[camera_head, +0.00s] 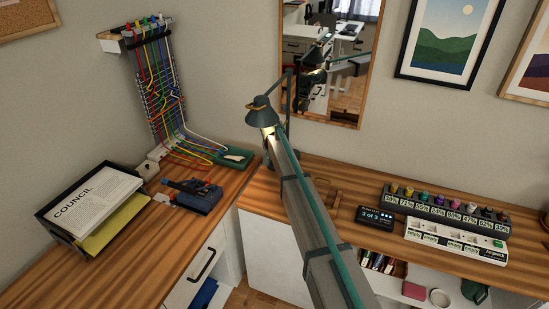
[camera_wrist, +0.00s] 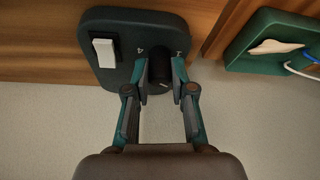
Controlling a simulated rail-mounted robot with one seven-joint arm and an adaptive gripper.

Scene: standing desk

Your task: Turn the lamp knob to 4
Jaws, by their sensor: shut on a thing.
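The desk lamp (camera_head: 262,110) stands at the back of the desk below the mirror, its dark shade tilted and lit. My arm hides most of its base in the head view. In the wrist view the dark lamp base (camera_wrist: 130,24) carries a white rocker switch (camera_wrist: 104,52) and a black round knob (camera_wrist: 160,68). A printed 4 shows just left of the knob, and another mark, hard to read, lies to its upper right. My gripper (camera_wrist: 160,78) has one finger on each side of the knob and is shut on it. A small light mark shows on the knob's near side.
A green tray (camera_wrist: 262,28) with a pale item lies right of the lamp base in the wrist view. In the head view, a cable rack (camera_head: 152,75) stands left, and a small display (camera_head: 375,217) and labelled racks stand right on the wooden desk.

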